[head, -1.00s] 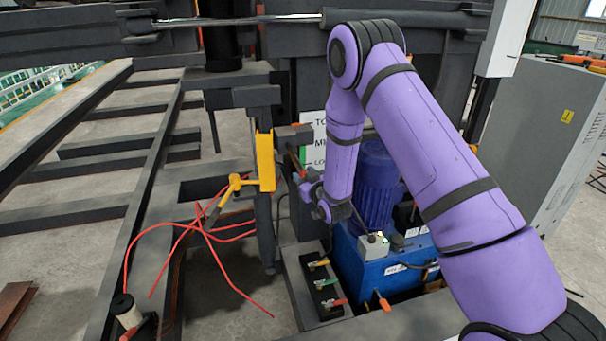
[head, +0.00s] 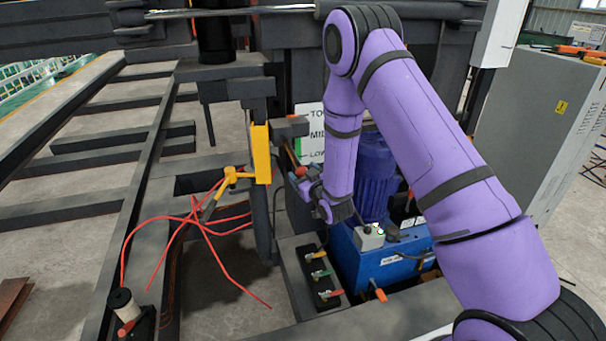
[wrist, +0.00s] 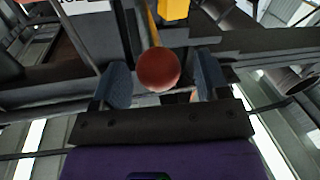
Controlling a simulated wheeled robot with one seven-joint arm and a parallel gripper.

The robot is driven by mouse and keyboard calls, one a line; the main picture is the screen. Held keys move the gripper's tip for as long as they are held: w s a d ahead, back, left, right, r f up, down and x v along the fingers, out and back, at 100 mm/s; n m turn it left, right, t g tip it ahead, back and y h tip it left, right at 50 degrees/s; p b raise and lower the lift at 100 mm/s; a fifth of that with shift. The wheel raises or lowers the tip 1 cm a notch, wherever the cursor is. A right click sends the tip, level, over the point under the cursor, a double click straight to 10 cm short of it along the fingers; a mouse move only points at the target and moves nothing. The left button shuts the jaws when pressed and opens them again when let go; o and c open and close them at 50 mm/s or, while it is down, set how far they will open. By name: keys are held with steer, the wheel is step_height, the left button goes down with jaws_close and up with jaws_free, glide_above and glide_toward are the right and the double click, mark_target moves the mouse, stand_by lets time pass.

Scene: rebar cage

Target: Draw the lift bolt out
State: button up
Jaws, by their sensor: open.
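A round red knob (wrist: 158,69) sits between the fingers of my gripper (wrist: 162,80) in the wrist view, with a thin yellow bar running up behind it. I take it for the end of the lift bolt, but the shank is mostly hidden. The fingers are open, one on each side of the knob, with gaps showing. In the head view my gripper (head: 305,184) is beside the small red knob (head: 300,171), right of the yellow upright plate (head: 261,153). The fingertips are small and partly hidden there.
A yellow handle (head: 232,176) with loose red lines (head: 195,222) is left of the plate. A blue hydraulic unit (head: 375,262) and a black strip with coloured levers (head: 318,274) stand below. A dark post (head: 262,225) is close by the gripper. A grey cabinet (head: 535,130) is at right.

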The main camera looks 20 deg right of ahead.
steer(key=s+d, duration=0.2)
steer(key=s, duration=0.8)
steer(key=shift+s, duration=0.15)
steer(key=shift+r, duration=0.1)
steer(key=s+d+r+m+g+h, duration=0.1)
steer(key=s+d+r+g, duration=0.15)
steer(key=r, duration=0.75)
steer(key=s+d+r+m+g+h, duration=0.1)
steer(key=r+g+h, duration=0.15)
steer(key=r, duration=0.85)
steer(key=s+r+m+g, duration=0.1)
steer(key=s+r+g, duration=0.2)
steer(key=s, duration=1.1)
steer(key=s+d+r+m+g, duration=0.1)
steer(key=s+r+g, duration=0.3)
steer(key=s+r, duration=0.4)
steer(key=s, duration=0.7)
steer(key=shift+d, duration=0.2)
